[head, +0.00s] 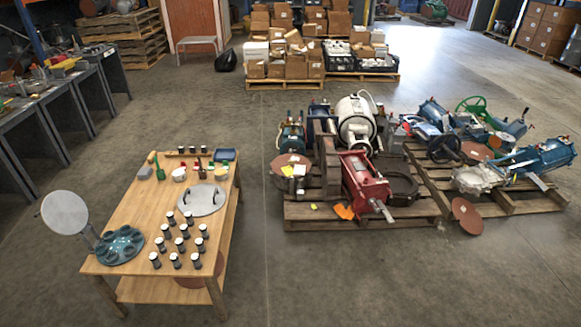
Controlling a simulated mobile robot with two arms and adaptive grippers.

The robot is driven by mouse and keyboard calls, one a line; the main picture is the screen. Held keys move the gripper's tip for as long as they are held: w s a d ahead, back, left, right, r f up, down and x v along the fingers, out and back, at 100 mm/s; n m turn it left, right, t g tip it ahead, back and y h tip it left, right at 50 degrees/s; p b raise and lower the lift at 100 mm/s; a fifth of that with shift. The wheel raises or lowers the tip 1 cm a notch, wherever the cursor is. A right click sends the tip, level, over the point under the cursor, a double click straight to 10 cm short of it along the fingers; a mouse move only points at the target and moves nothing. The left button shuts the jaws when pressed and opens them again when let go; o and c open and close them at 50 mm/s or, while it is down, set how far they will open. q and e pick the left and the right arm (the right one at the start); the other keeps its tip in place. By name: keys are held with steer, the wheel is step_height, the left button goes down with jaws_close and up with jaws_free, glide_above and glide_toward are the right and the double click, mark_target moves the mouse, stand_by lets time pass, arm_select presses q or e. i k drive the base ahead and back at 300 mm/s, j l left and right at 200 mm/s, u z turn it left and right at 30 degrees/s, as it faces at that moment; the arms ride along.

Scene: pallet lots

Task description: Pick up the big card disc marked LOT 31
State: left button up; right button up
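Several brown round discs that may be card are in the head view. One disc (466,216) leans against the front edge of the right pallet, near the floor. Another disc (281,162) lies at the left end of the left pallet, partly covered by small yellow and white pieces. A third disc (474,150) is among the machines on the right pallet. Part of a brown disc (205,277) shows under the wooden table top. No LOT 31 marking is readable on any of them at this size. Neither of my grippers is in view.
A wooden table (130,232) holds dark-and-white cups, a grey lid (202,200) and a teal tray (121,245). Two wooden pallets (300,212) carry machinery. Boxes (290,65) stand behind, workbenches at the left. The floor (340,275) between table and pallets is clear.

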mark_target(288, 165)
steer(key=i+l, duration=0.2)
steer(key=i, duration=0.2)
steer(key=i+l+z, duration=0.15)
steer(key=i, duration=0.3)
